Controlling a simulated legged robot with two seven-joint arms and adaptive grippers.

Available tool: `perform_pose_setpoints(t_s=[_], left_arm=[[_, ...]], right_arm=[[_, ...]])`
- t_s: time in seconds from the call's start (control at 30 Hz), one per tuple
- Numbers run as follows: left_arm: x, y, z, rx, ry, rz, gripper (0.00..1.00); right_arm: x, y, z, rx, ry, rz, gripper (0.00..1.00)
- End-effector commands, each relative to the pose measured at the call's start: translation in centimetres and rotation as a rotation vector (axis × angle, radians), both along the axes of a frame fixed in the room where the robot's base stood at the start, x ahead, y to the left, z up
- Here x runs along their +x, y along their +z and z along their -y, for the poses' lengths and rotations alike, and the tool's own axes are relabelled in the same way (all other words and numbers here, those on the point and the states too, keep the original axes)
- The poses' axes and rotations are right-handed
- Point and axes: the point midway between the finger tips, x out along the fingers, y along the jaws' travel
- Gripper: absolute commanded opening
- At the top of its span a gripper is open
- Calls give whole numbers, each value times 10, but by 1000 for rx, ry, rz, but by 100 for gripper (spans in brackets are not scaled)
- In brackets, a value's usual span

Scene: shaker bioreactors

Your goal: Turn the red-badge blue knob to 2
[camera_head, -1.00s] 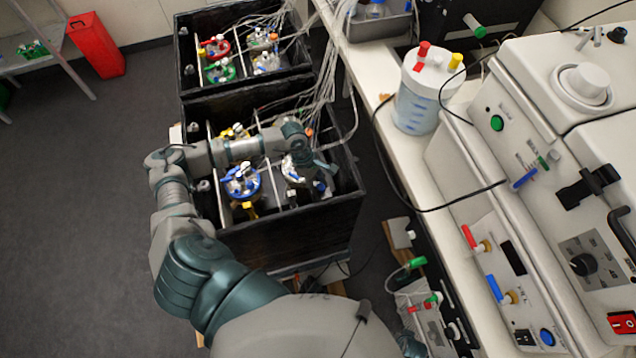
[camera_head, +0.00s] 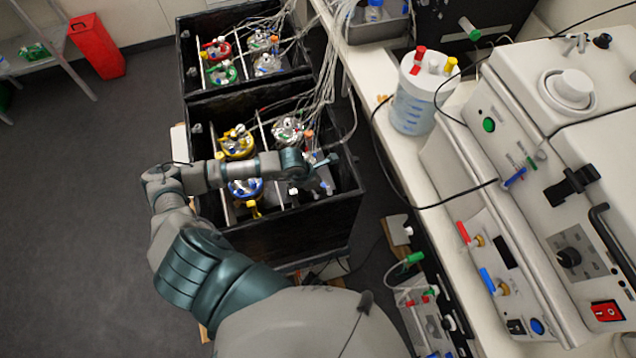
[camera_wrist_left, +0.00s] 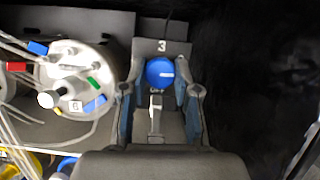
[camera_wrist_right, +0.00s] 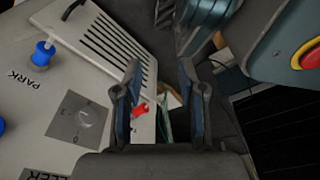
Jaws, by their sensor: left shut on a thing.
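A round blue knob (camera_wrist_left: 160,71) with a short pale mark on its face shows in the left wrist view, just below a plate marked 3 (camera_wrist_left: 161,46). My left gripper (camera_wrist_left: 160,88) has a finger on each side of the knob and is shut on it. In the head view my left gripper (camera_head: 325,175) is low at the right side of the near black crate (camera_head: 290,232), and the knob is too small to make out. No red badge on it is visible. My right gripper (camera_wrist_right: 160,90) is open and empty in the right wrist view.
A vessel numbered 6 (camera_wrist_left: 72,85) stands just left of my left gripper. The near crate also holds a yellow-ringed vessel (camera_head: 237,142) and tubing. The right wrist view shows a panel with a blue knob (camera_wrist_right: 42,54) marked PARK and a red piece (camera_wrist_right: 140,109).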

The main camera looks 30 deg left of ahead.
Motion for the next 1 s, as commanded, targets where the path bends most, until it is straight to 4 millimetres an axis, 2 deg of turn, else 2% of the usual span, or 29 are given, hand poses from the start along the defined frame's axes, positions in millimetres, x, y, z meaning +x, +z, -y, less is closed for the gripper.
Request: perform_pose_setpoints(t_s=[0.03,0.6,1.0], left_arm=[[4,6,2,-7,43,14,0],[5,6,3,-10,569,14,0],[6,6,2,-8,795,15,0]], right_arm=[[-2,0,0,-1,0,-3,40],[-18,-12,3,-5,4,-10,40],[-24,-15,4,-6,4,-16,40]])
